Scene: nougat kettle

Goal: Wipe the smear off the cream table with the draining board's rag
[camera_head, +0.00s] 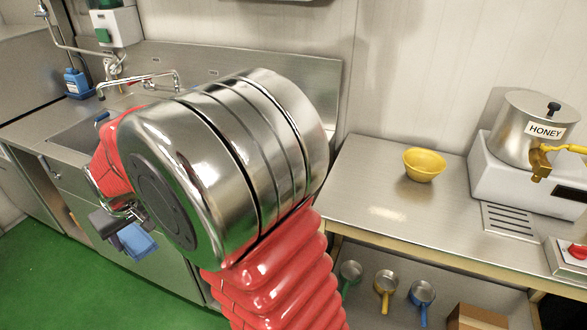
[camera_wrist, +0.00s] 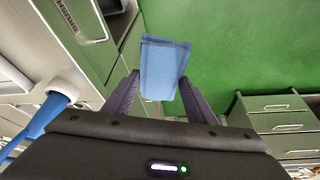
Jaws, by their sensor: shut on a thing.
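My gripper (camera_head: 112,222) is at the left of the head view, over the green floor in front of the sink unit. It is shut on a blue rag (camera_head: 138,243), which hangs below the dark fingers. In the wrist view the rag (camera_wrist: 164,68) sticks out between the two fingers (camera_wrist: 158,100), over green floor. A steel-topped table with a pale front edge (camera_head: 430,262) stands at the right. A faint pale patch (camera_head: 386,212) shows on its top; I cannot tell whether it is smear or glare. My arm hides much of the draining area.
A yellow bowl (camera_head: 424,165) and a honey kettle (camera_head: 535,125) on a white base stand on the right table. The sink (camera_head: 85,130) and tap are at the left. The wrist view shows drawers (camera_wrist: 285,125) at the right.

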